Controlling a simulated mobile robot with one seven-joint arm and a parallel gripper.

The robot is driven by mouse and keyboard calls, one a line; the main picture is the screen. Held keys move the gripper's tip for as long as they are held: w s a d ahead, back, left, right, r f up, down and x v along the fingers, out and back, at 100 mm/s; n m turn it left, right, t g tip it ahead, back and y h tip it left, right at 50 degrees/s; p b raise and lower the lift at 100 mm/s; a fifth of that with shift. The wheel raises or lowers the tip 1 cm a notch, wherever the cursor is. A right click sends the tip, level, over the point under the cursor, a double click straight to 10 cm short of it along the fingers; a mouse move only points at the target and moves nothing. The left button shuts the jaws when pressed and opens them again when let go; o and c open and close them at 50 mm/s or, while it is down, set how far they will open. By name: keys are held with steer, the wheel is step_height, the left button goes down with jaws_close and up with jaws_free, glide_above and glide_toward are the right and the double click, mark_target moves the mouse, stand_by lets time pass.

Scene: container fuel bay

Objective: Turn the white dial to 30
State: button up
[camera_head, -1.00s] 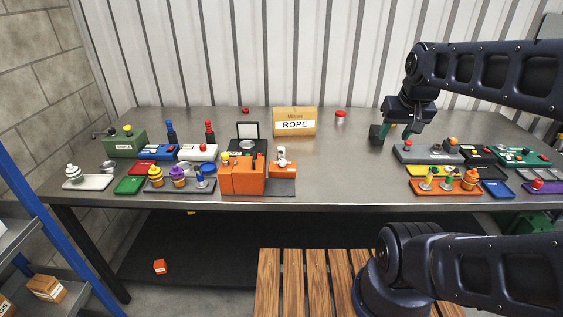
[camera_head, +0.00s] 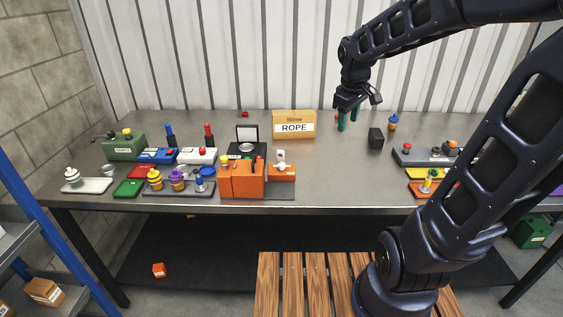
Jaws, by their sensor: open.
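A white dial (camera_head: 281,157) stands on the small orange block (camera_head: 282,173) at the right of an orange unit (camera_head: 243,178), near the front middle of the table. Its scale and the number it points to are too small to read. My gripper (camera_head: 348,119) is open and empty. It shows to the right of the dial and farther back, over the rear of the table, apart from the dial.
A ROPE box (camera_head: 294,124) stands at the back, between dial and gripper in the picture. A black block (camera_head: 376,138) and a blue-and-orange jar (camera_head: 393,122) are right of the gripper. Several coloured devices crowd the left. The table's middle right is clear.

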steer(key=w+a+f+n+g, duration=0.1)
steer(key=w+a+f+n, duration=0.5)
steer(key=a, duration=0.3)
steer(key=n+g, duration=0.2)
steer(key=n, duration=0.4)
glide_above(281, 164)
step_height(281, 164, down, 7)
steer(key=shift+y, duration=0.3)
step_height(281, 164, down, 10)
steer(key=shift+w+d+f, duration=0.1)
steer(key=shift+c, duration=0.2)
steer(key=c, duration=0.9)
